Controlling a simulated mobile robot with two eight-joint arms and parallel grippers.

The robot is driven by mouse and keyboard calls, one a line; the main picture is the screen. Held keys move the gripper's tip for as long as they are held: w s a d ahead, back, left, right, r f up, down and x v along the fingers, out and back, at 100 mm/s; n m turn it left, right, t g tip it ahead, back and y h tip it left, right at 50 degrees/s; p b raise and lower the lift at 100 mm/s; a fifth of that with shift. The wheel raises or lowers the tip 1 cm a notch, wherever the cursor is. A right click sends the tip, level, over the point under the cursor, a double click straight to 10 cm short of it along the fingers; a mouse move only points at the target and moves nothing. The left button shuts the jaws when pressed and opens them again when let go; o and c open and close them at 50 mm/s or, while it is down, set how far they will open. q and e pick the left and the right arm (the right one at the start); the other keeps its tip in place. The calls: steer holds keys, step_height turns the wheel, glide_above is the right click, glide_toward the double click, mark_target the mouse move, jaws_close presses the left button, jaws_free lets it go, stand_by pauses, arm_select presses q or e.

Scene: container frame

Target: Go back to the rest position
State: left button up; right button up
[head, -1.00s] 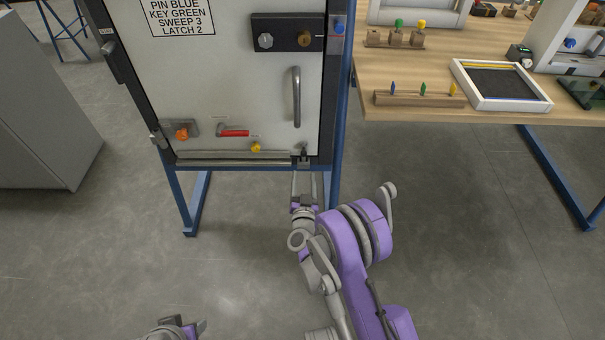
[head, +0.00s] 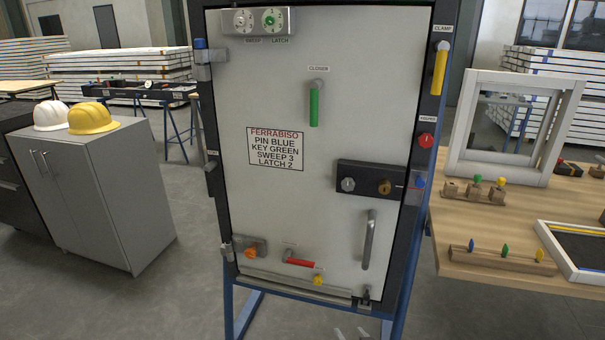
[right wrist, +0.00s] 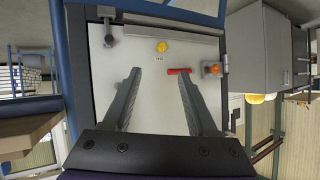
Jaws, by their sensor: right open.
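The right gripper (right wrist: 158,100) is open and empty in the right wrist view, with its two dark fingers apart in front of the white panel. In the head view only its fingertips (head: 352,333) show at the bottom edge, below the panel. The white panel (head: 335,190) stands upright in a dark frame (head: 215,215) on blue legs. It carries a printed sign (head: 276,149), a grey handle (head: 368,240), a green closer lever (head: 314,103), a red lever (head: 299,262) and a yellow knob (head: 318,279). The left gripper is not in view.
A wooden table (head: 470,225) at the right holds a small frame (head: 510,130), a key rack (head: 500,260) and a tray (head: 578,250). A grey cabinet (head: 110,200) with two helmets stands at the left. Floor between the cabinet and panel is clear.

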steer(key=s+d+f+g+h, duration=0.1)
steer(key=s+d+f+g, duration=0.2)
steer(key=s, duration=1)
steer(key=s+d+g+h, duration=0.25)
steer(key=s+g, duration=0.25)
steer(key=s, duration=0.9)
arm_select(q)
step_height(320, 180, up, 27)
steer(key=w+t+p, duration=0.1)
steer(key=p, duration=2.2)
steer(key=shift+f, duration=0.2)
arm_select(e)
step_height(320, 180, up, 26)
steer(key=w+t, duration=0.1)
steer(key=shift+w+d+m+y, duration=0.25)
steer(key=shift+d+m+y, duration=0.1)
steer(key=shift+y, duration=0.1)
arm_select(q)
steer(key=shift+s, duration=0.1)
arm_select(e)
steer(key=shift+s+r, duration=0.1)
steer(key=shift+s, duration=0.05)
